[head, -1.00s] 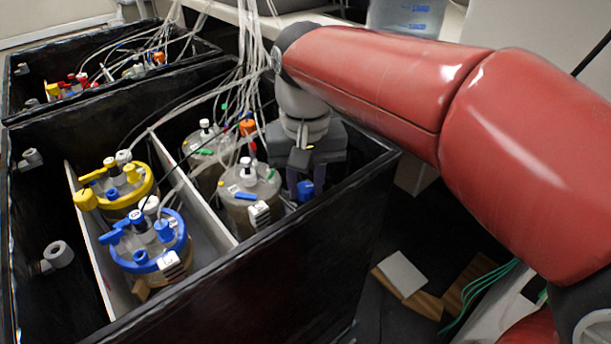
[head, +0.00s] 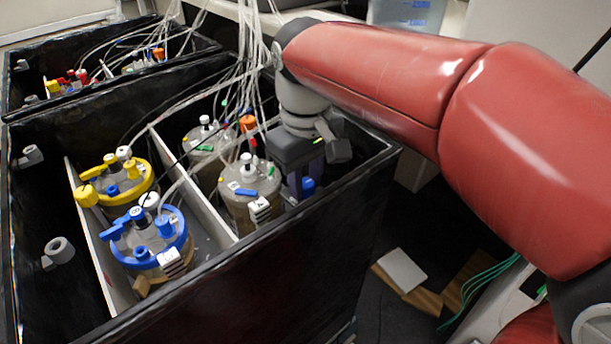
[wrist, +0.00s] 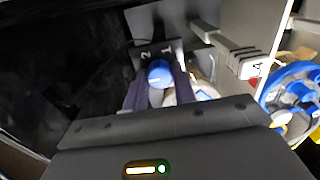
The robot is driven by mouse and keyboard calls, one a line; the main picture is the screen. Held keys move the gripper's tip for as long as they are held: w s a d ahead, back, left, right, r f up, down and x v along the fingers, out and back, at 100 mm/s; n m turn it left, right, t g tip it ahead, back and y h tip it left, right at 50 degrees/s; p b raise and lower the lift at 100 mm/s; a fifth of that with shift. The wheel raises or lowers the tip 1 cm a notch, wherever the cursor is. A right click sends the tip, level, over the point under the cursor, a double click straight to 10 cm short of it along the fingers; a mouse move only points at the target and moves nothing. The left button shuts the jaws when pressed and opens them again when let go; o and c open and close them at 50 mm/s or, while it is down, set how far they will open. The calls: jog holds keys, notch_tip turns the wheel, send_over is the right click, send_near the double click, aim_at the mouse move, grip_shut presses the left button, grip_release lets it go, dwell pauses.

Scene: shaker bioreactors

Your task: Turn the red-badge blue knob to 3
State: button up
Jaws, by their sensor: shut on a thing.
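A blue knob (wrist: 160,74) sits between my two fingers in the wrist view, next to a dark plate (wrist: 152,50) marked 2 and 1. A pale mark shows on the knob's face, but I cannot tell which number it points to. The 3 and any red badge are not visible. My gripper (wrist: 158,84) points down and is shut on this knob. In the head view the gripper (head: 302,182) is inside the near black box at its right end, with the blue knob (head: 308,186) showing at its fingers.
The black box (head: 290,248) has high walls close around my gripper. Grey-lidded vessels (head: 250,180) stand just left of it. Blue-ringed (head: 150,250) and yellow-ringed (head: 115,182) vessels stand beyond a white divider (head: 200,205). Loose tubes (head: 250,60) hang above.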

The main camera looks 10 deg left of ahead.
aim_at(306, 182)
dwell(0.3)
jog(key=o, duration=1)
notch_tip(306, 182, up, 8)
jog(key=shift+f, duration=0.1)
